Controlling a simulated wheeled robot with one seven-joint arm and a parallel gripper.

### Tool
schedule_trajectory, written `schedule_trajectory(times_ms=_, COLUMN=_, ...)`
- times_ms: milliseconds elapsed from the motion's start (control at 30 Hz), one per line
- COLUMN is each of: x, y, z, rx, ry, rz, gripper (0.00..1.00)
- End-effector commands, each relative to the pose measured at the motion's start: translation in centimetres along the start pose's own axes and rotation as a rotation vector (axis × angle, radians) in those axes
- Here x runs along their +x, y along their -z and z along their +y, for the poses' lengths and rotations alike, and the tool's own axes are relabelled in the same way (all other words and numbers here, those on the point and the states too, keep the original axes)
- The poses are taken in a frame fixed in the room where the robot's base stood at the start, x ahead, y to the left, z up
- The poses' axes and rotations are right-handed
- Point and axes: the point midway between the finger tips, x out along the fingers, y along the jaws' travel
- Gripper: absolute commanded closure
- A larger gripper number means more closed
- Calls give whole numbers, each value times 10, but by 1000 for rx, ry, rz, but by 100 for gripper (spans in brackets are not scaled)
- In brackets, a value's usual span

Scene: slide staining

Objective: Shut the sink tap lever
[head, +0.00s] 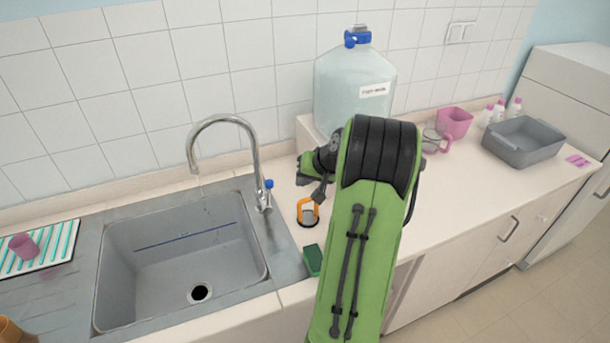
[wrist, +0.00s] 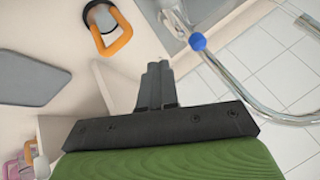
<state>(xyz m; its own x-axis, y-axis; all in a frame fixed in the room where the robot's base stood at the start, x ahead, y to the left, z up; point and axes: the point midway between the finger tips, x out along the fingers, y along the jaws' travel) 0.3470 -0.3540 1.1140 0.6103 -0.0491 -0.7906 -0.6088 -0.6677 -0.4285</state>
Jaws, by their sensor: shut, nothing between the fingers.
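The chrome sink tap (head: 256,160) stands at the right rear corner of the grey sink (head: 180,250). It also shows in the wrist view (wrist: 240,92). Its lever has a blue knob (head: 269,184), which is clear in the wrist view (wrist: 198,41). A faint thin streak shows below the spout. My gripper (head: 302,170) is just right of the lever in the head view, apart from it. In the wrist view my gripper's dark fingers (wrist: 158,72) are together and empty, with the blue knob beyond them to the upper right.
An orange-handled item (head: 308,212) and a green sponge (head: 313,260) lie on the counter near the tap. A large water bottle (head: 352,90) stands behind my arm. Pink cups and a grey basin (head: 523,142) are farther right. A striped mat (head: 40,250) lies left.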

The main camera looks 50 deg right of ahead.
Motion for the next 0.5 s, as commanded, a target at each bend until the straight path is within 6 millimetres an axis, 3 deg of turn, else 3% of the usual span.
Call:
schedule_trajectory(times_ms=200, x=50, y=-1, z=0, rx=-1, ry=2, rz=-4, gripper=100)
schedule_trajectory(times_ms=300, x=54, y=1, z=-20, rx=-4, ry=2, rz=-1, gripper=100)
schedule_trajectory(times_ms=500, x=62, y=2, z=-36, rx=-1, ry=0, rz=0, gripper=100)
